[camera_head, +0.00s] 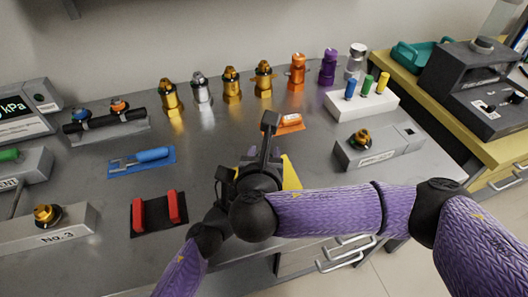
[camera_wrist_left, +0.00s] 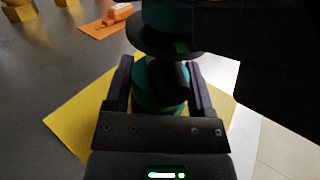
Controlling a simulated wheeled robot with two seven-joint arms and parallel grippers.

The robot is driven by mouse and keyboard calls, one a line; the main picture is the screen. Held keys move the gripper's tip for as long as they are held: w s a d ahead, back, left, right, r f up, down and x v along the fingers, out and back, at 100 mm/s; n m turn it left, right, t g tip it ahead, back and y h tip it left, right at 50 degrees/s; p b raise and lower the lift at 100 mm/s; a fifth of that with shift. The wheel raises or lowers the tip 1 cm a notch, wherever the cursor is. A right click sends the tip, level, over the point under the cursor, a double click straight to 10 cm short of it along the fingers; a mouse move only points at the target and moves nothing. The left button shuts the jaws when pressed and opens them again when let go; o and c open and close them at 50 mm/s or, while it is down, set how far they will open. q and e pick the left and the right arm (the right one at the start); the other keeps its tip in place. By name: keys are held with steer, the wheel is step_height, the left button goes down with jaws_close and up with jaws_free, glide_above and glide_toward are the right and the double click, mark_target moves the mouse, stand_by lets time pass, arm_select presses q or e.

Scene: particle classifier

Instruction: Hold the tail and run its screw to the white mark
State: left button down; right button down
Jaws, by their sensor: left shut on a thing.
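In the left wrist view the teal tail (camera_wrist_left: 152,82) stands between the two dark fingers of my left gripper (camera_wrist_left: 160,70), which is shut on it. A black round part and a dark disc (camera_wrist_left: 165,40) cover its middle, and more teal shows above. I see no screw or white mark. In the head view my two grippers meet above the yellow mat (camera_head: 291,174) and hide the tail. My right gripper (camera_head: 262,165) is a dark cluster there; its fingertips cannot be made out.
An orange tool on an orange mat (camera_head: 289,123) lies just behind. A grey block (camera_head: 380,147) with a brass fitting stands to the right. A blue-handled tool (camera_head: 150,156) and a black holder with red grips (camera_head: 158,212) lie left. Several fittings line the back.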

steer(key=shift+c, duration=1.4)
jaws_free()
steer(key=shift+r, duration=0.1)
step_height(320, 180, up, 10)
steer(key=shift+r, duration=0.1)
steer(key=shift+o, duration=0.4)
steer(key=w+d+f+m+y, duration=0.35)
steer(key=m+y, duration=0.55)
steer(key=m, duration=0.3)
steer(key=s+d+f+m+g+y, duration=0.3)
steer(key=s+d+f+m+y, duration=0.35)
steer(key=s+m, duration=0.45)
steer(key=shift+m+y, duration=0.35)
steer(key=shift+m, duration=0.05)
steer(key=x, duration=0.8)
steer(key=f+x, duration=0.1)
steer(key=x, duration=0.4)
steer(key=shift+w+d, duration=0.1)
steer(key=shift+w, duration=0.1)
